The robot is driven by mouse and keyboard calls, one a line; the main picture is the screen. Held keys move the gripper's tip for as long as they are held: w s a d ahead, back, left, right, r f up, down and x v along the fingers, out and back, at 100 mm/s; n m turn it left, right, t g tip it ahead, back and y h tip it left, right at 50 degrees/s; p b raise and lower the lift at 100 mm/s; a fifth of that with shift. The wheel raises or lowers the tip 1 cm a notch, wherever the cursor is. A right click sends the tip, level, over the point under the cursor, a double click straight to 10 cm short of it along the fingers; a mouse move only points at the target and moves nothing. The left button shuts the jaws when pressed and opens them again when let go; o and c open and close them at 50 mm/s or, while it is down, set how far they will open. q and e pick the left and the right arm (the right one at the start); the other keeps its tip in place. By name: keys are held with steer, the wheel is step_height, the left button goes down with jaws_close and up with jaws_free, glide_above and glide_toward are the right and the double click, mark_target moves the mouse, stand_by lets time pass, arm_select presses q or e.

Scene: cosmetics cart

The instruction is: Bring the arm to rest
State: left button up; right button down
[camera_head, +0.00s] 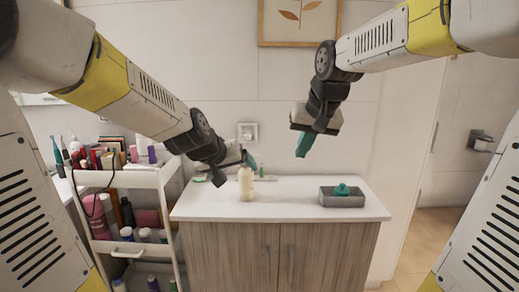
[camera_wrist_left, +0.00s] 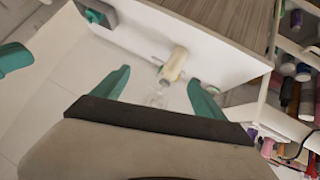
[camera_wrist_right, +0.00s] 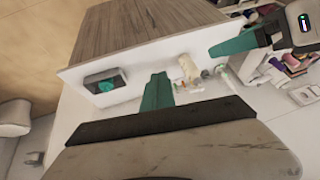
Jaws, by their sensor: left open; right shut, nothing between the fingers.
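My left gripper (camera_head: 246,161) hangs over the white counter, near the top of a cream bottle (camera_head: 246,184) in the head view. Its teal fingers (camera_wrist_left: 158,88) are spread with nothing between them; the bottle (camera_wrist_left: 174,65) stands beyond the tips in the left wrist view. My right gripper (camera_head: 303,148) hangs higher, above the counter's middle, tilted down. Its teal fingers (camera_wrist_right: 157,88) are together and empty in the right wrist view. The left gripper (camera_wrist_right: 238,45) shows at that view's upper right.
A grey tray (camera_head: 342,202) with a teal item (camera_head: 342,190) sits on the right of the counter (camera_head: 290,207). A white cart (camera_head: 120,180) full of cosmetics stands left. Small items lie behind the bottle. The counter between bottle and tray is clear.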

arm_select(q)
steer(key=s+a+g, duration=0.1)
steer(key=s+a, duration=0.2)
steer(key=s, duration=0.8)
steer(key=s+a+r+m+g+y, duration=0.1)
steer(key=s+a, duration=0.3)
steer(key=s, duration=0.7)
steer(key=shift+a+r+g+y, duration=0.2)
steer(key=shift+g+y, duration=0.1)
steer(key=shift+g, duration=0.2)
arm_select(e)
steer(key=s+d+f, duration=0.1)
steer(key=s+f, duration=0.1)
steer(key=s, duration=0.7)
steer(key=s+d+f, duration=0.2)
steer(key=s+f, duration=0.1)
steer(key=s, duration=0.7)
steer(key=shift+f+n+t, duration=0.3)
steer(key=shift+f+t, duration=0.05)
steer(key=shift+t, duration=0.05)
steer(key=shift+d, duration=0.1)
